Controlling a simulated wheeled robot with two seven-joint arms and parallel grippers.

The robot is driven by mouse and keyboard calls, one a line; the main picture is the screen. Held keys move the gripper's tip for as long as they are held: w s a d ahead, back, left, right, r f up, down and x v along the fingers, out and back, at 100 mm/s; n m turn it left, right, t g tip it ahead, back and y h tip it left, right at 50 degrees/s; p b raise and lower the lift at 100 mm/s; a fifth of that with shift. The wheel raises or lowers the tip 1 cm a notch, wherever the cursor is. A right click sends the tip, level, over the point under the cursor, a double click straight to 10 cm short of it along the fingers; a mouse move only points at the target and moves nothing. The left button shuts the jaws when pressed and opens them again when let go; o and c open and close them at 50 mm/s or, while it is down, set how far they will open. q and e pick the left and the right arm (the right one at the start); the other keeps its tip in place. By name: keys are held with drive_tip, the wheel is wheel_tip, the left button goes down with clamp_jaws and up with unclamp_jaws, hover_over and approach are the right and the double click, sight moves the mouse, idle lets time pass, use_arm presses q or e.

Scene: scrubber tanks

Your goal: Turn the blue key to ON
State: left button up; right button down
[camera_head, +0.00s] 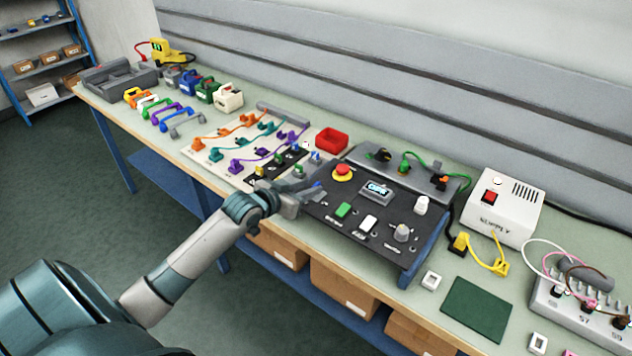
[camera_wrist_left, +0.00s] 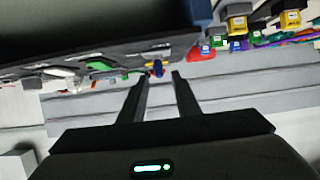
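The blue key (camera_wrist_left: 158,69) shows in the left wrist view against a yellow part, at the edge of the dark control panel (camera_wrist_left: 120,53). In the head view the blue key (camera_head: 318,184) is a small blue bit at the panel's left end, partly hidden by my gripper. My left gripper (camera_head: 308,189) is at that end of the panel. In the wrist view its fingers (camera_wrist_left: 161,76) are apart, with the key in line with the gap just beyond the tips. I see no contact. The key's ON mark is not readable. My right gripper is not in view.
The panel carries a red-and-yellow stop button (camera_head: 343,172), a display (camera_head: 376,191), a green switch (camera_head: 344,210), a white switch (camera_head: 367,226) and knobs.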

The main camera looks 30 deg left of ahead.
sight(314, 185)
use_arm(q)
drive_tip(key=shift+p+x, duration=0.4)
drive_tip(key=shift+x, duration=1.85)
clamp_jaws()
